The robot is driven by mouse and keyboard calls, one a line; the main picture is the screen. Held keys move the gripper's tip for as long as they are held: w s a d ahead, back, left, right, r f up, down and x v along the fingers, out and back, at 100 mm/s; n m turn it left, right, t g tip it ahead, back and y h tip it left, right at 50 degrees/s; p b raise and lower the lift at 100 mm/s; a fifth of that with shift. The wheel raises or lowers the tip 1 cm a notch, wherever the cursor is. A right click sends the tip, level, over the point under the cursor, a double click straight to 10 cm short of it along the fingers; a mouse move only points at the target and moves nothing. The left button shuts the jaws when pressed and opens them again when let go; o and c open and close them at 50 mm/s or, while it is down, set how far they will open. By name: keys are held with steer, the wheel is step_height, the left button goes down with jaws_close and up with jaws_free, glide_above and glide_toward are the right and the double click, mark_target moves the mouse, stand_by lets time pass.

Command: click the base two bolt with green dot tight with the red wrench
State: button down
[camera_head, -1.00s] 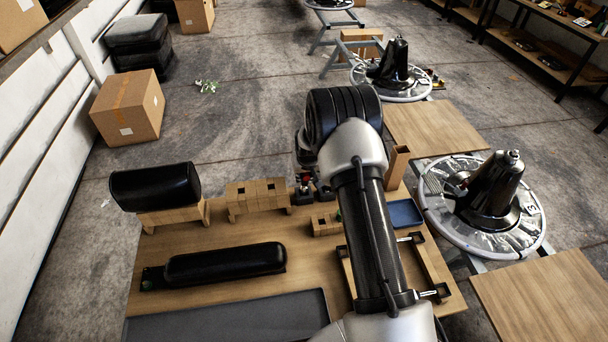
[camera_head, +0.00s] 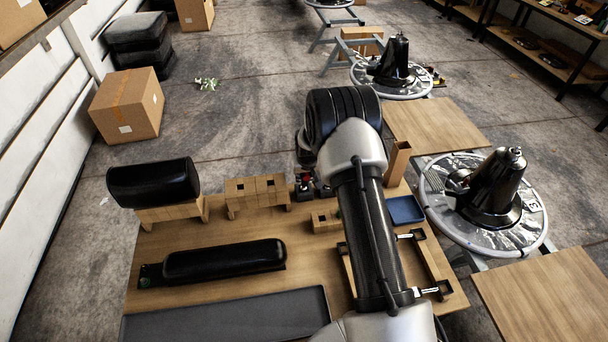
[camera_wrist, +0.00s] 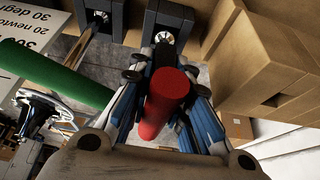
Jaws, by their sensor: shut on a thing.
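In the wrist view, my gripper (camera_wrist: 164,76) is shut on the red wrench, whose thick red handle (camera_wrist: 164,105) runs between the two blue-sided fingers. The wrench's head is not clear. A green handle (camera_wrist: 55,75) lies to the left, apart from the gripper. In the head view my arm covers most of the work area and my gripper cannot be made out. The nearest black chair base (camera_head: 495,190) stands at right on a round plate, with a shiny bolt (camera_head: 515,151) on top. Another base (camera_head: 393,65) stands farther back. No green dot on a bolt can be made out.
A wooden table (camera_head: 215,228) holds a black armrest (camera_head: 225,260), a headrest (camera_head: 153,182), wooden blocks (camera_head: 257,192), a grey tray (camera_head: 225,318) and a blue tray (camera_head: 405,210). Black holders (camera_wrist: 173,18) and a cardboard-coloured block (camera_wrist: 260,65) are close to the gripper.

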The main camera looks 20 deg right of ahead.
steer(key=shift+f+b, duration=0.45)
steer(key=shift+f, duration=0.15)
steer(key=c, duration=1.4)
jaws_free()
steer(key=v, duration=1.2)
steer(key=shift+r, duration=0.1)
steer(key=s+a+r+n, duration=0.1)
steer(key=s+a+r, duration=0.3)
steer(key=s+r, duration=0.5)
steer(key=s+a+r, duration=0.4)
steer(key=s+r, duration=0.3)
steer(key=r, duration=0.4)
steer(key=shift+n+y, duration=0.5)
steer(key=shift+n, duration=0.1)
steer(key=s+a+r, duration=0.1)
steer(key=s, duration=0.6)
steer(key=s+a+r, duration=0.1)
steer(key=s+a, duration=0.1)
steer(key=s, duration=0.5)
steer(key=s+a+r, duration=0.1)
steer(key=s, duration=0.6)
steer(key=shift+s+a+r, duration=0.15)
steer(key=shift+s+r, duration=0.2)
steer(key=shift+s, duration=0.05)
